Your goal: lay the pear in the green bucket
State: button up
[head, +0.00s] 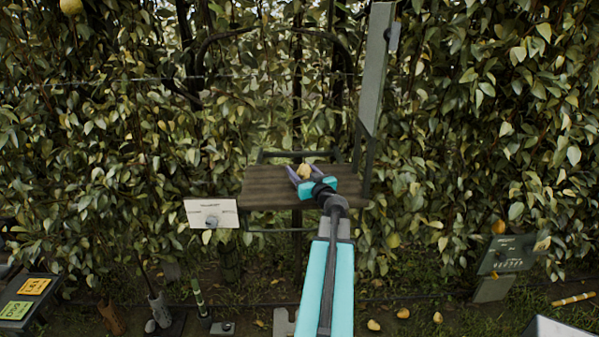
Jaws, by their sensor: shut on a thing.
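A small yellow pear (304,171) is between the fingers of my gripper (301,173), which is shut on it. My gripper is in front of or over a brown wooden shelf (262,189) in the middle of the head view. I cannot tell whether the pear touches the shelf. My arm reaches up to it from the bottom centre. I see no green bucket in this view.
A grey post (376,70) rises at the shelf's right end. A white sign (211,213) is to its left. A dark green panel (507,254) stands at right. Fallen yellow fruit (374,325) lies on the ground. A dense leafy hedge (480,130) fills the back.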

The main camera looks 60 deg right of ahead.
jog(key=shift+w+d+f, duration=0.45)
jog(key=shift+w+f, duration=0.1)
jog(key=shift+w, duration=0.1)
jog(key=shift+w+d+f, duration=0.1)
jog(key=shift+w+f, duration=0.15)
jog(key=shift+f, duration=0.1)
jog(key=o, duration=1.2)
jog(key=shift+f, duration=0.1)
jog(key=shift+s, duration=0.1)
jog(key=b+v, duration=0.1)
jog(key=v, duration=1)
jog(key=shift+s+b, duration=0.1)
jog(key=shift+b, duration=0.25)
jog(key=shift+s, duration=0.2)
